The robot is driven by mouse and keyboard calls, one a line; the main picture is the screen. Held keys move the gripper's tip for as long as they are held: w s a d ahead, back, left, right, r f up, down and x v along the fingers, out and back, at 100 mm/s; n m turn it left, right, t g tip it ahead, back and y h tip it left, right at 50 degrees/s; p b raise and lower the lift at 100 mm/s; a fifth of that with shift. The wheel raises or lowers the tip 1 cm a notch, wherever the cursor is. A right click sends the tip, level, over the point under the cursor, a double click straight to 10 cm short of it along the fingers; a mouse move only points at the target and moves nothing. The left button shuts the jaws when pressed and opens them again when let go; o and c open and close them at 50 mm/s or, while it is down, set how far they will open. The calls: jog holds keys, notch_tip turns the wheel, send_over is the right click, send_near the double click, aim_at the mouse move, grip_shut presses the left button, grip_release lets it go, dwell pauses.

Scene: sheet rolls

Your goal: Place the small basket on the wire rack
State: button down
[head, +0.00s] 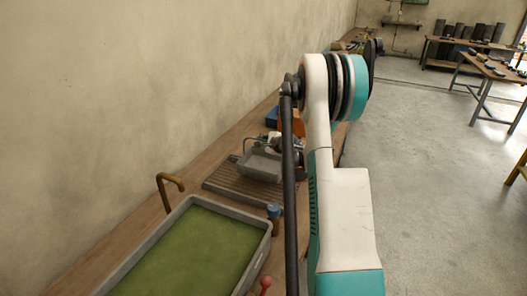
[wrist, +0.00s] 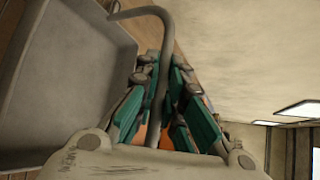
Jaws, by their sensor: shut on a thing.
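The small grey basket (head: 262,163) has a thin raised handle and is over the brown slatted wire rack (head: 228,184) on the bench. I cannot tell whether its base touches the rack, because my arm covers the right side. In the wrist view the basket (wrist: 60,85) fills the left, with its handle rod running between the teal fingers of my gripper (wrist: 164,72). My gripper is shut on that handle. In the head view my gripper (head: 284,143) is partly hidden behind my arm.
A large grey tray with a green floor (head: 190,250) stands on the near bench, with a brown bent tap-like pipe (head: 165,190) at its back. A small blue-topped item (head: 273,211) is near its corner. An orange object (head: 290,120) lies beyond the basket. The wall borders the left.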

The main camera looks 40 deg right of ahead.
jog(key=shift+f+b, duration=0.4)
jog(key=shift+f, duration=1.55)
jog(key=shift+f, duration=0.2)
jog(key=c, duration=1.7)
grip_release()
jog(key=shift+r, duration=0.2)
jog(key=p+v, duration=0.1)
jog(key=v, duration=1.1)
jog(key=shift+p, duration=0.4)
